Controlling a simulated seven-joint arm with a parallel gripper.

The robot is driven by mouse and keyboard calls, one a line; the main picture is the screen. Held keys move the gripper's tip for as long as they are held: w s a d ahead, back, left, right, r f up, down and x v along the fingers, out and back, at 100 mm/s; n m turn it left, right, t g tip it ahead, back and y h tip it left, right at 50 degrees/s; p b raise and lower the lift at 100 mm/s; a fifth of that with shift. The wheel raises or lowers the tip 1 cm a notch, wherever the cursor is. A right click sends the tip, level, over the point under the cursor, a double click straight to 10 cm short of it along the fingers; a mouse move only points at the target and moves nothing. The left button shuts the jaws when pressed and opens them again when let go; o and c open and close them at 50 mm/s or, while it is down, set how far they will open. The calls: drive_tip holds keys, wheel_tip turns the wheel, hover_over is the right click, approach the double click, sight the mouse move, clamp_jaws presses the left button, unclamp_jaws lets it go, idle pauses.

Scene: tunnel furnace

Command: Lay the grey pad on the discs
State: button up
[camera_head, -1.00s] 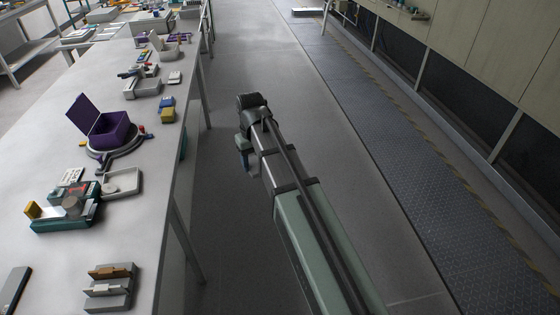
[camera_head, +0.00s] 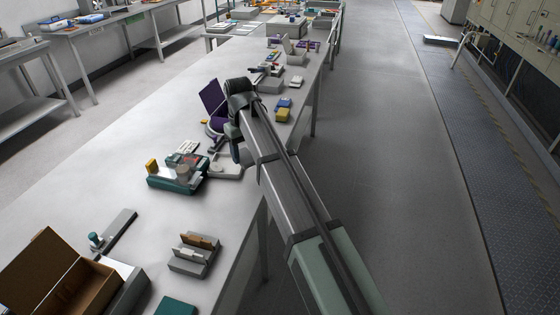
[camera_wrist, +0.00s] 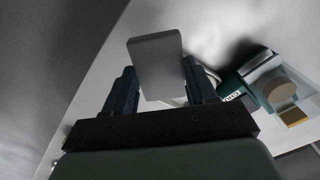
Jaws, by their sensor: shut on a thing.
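A flat grey pad (camera_wrist: 156,52) stands upright between the two fingers of my gripper (camera_wrist: 160,75), which is shut on it. In the head view my gripper (camera_head: 236,146) hangs over the table's right edge, just above the pale shallow tray (camera_head: 229,172) and in front of the purple box. The pad cannot be made out there. A teal fixture (camera_head: 175,181) with a round greyish disc (camera_head: 183,171) on top stands left of my gripper. In the wrist view this disc (camera_wrist: 279,90) shows to the right, apart from the pad. I cannot tell whether other discs lie under it.
An open purple box (camera_head: 212,97) stands behind my gripper, partly hidden by it. A grey slotted holder (camera_head: 190,262) and an open brown box (camera_head: 62,280) are at the front. Blue and yellow blocks (camera_head: 283,110) lie farther back. The table's left side is clear.

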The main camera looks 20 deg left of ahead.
drive_tip(key=w+a+r+n, duration=0.1)
drive_tip(key=a+r+n, duration=0.2)
drive_tip(key=a+n, duration=0.6)
drive_tip(key=shift+a+r+n, duration=0.4)
drive_tip(key=shift+a, duration=0.2)
drive_tip(key=shift+w, duration=0.1)
drive_tip(key=shift+f, duration=0.2)
drive_tip(key=shift+f, duration=3.15)
drive_tip(key=shift+f, duration=0.4)
